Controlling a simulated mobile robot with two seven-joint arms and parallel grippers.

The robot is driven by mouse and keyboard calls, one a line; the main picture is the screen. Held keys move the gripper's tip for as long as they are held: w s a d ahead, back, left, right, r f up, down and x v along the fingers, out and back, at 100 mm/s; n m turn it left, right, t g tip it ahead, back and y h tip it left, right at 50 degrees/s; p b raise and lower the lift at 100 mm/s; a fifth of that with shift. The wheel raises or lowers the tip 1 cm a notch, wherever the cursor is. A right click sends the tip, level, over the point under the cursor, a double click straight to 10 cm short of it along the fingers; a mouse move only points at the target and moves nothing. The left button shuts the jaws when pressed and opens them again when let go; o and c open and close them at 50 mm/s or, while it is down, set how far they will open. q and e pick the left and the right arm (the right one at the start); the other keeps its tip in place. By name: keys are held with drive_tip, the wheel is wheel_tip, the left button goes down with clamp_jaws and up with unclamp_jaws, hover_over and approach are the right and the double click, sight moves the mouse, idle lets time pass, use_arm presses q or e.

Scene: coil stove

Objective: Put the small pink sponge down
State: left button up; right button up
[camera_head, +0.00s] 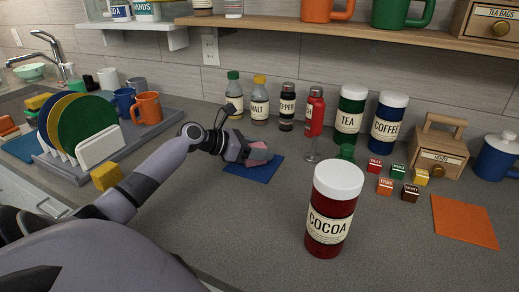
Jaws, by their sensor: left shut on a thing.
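The small pink sponge (261,152) is in the jaws of my left gripper (256,156), over or on a dark blue square mat (258,172) on the grey counter. The gripper hides part of the sponge and part of the mat. I cannot tell whether the sponge touches the mat. My left arm comes in from the lower left. My right gripper is not in view.
A red cocoa canister (328,225) with a white lid stands front right of the mat. Bottles, a green tea canister (350,115) and a coffee canister (386,122) line the back. A dish rack (70,170) with plates is left.

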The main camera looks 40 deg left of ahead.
use_arm(q)
drive_tip(key=shift+f, duration=0.1)
drive_tip(key=o, duration=1)
drive_tip(key=shift+s+a, duration=0.1)
drive_tip(key=shift+s, duration=0.05)
drive_tip(key=v, duration=1.1)
drive_tip(key=shift+s+a+r, duration=0.2)
drive_tip(key=shift+s+r, duration=0.05)
drive_tip(key=shift+r, duration=0.05)
